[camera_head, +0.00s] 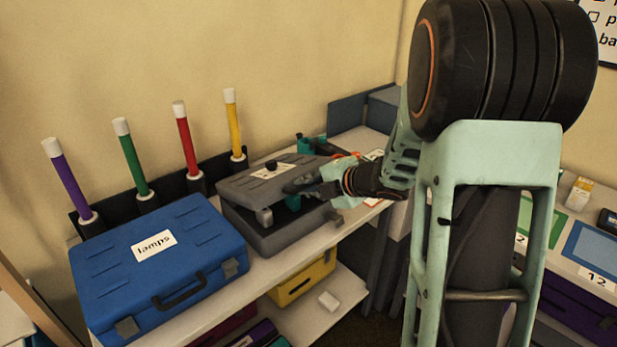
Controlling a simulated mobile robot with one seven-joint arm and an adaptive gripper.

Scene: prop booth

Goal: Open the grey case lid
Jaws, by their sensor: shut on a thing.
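The grey case (287,237) stands on the white shelf, right of the blue case. Its lid (245,186) is raised a little at the front, with a dark gap between lid and base. A pale label is on the lid, and latches show at the front. My gripper (297,187) is at the lid's front right edge, shut on the lid. My arm reaches in from the right. The inside of the case is mostly hidden, and the gripper covers the lid's right part.
A blue case labelled "lamps" (205,238) stands close on the left. Purple, green, red and yellow (235,120) sticks stand upright behind. A yellow bin (303,281) is on the lower shelf. My arm hides much of the right side.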

